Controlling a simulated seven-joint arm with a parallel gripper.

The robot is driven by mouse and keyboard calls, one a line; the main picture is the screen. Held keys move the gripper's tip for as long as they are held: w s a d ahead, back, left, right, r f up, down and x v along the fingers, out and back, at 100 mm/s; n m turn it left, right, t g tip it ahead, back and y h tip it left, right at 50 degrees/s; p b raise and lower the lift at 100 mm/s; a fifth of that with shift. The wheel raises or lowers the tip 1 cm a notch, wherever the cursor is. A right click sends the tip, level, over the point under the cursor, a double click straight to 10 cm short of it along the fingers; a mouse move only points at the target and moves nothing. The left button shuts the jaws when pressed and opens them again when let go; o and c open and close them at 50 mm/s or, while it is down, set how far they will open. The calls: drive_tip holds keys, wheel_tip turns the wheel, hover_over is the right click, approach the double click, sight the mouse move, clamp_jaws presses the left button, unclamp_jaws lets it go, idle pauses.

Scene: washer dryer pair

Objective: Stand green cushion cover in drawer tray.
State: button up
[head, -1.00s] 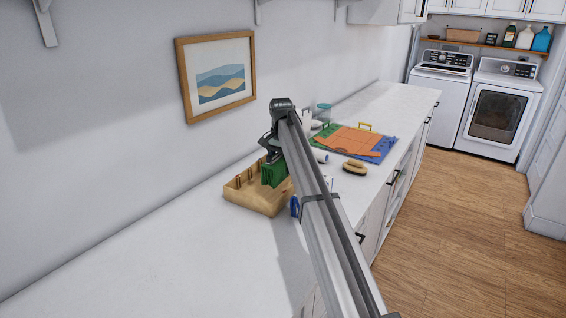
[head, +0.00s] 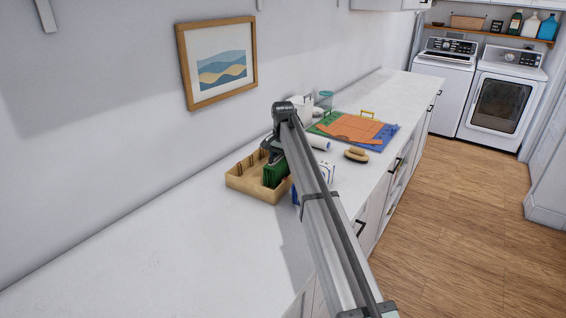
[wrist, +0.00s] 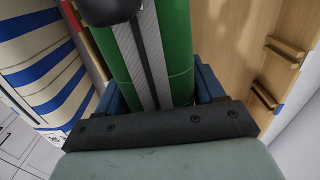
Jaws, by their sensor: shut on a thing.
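The green cushion cover (head: 275,173) is a folded green bundle held upright in my gripper (head: 274,158). In the wrist view the green cover (wrist: 176,45) fills the space at my gripper (wrist: 150,85), which is shut on it. The wooden drawer tray (head: 240,184) sits on the counter, with small wooden pegs along its far side. The cover is at the right part of the tray, its lower part down within the walls. Its bottom edge is hidden, so I cannot tell whether it touches the tray floor. The tray floor and pegs also show in the wrist view (wrist: 250,40).
A blue and white striped item (wrist: 45,75) stands beside the tray in the wrist view. The near counter (head: 150,245) is clear.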

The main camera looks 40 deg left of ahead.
drive_tip(key=o, duration=1.4)
drive_tip(key=shift+c, duration=0.2)
drive_tip(key=shift+r, duration=3.5)
